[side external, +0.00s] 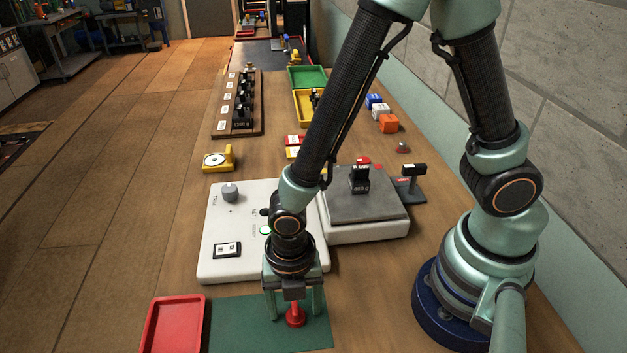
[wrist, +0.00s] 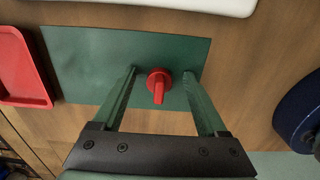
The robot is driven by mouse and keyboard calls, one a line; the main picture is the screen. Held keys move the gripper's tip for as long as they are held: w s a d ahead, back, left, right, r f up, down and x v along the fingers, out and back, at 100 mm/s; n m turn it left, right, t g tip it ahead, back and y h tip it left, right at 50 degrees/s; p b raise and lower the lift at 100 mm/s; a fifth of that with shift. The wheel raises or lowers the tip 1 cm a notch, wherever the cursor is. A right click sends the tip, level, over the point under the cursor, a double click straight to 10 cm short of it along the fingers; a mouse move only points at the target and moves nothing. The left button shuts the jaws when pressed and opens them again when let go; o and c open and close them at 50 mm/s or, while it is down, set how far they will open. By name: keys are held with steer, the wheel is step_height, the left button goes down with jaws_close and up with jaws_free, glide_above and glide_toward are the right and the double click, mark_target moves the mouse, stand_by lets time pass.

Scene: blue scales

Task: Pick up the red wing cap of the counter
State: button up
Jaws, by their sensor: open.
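The red wing cap (side external: 295,318) stands on the green mat (side external: 235,322) at the front of the bench. In the wrist view the red wing cap (wrist: 158,84) shows a round base and a narrow raised wing pointing toward my gripper's body. My gripper (side external: 295,313) points down over it, with one finger on each side. In the wrist view my gripper (wrist: 160,74) is open, with a gap between the cap and each finger. The white counter (side external: 212,255) sits just behind the mat, with a grey knob and a small display on its top.
A red tray (side external: 173,325) lies left of the mat. A scale with a grey platform (side external: 372,207) bears a black weight (side external: 359,179) behind my arm. Yellow and green bins, coloured blocks and a rack of black weights (side external: 240,105) stand farther back.

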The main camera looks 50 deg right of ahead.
jaws_close()
steer(key=shift+r, duration=0.1)
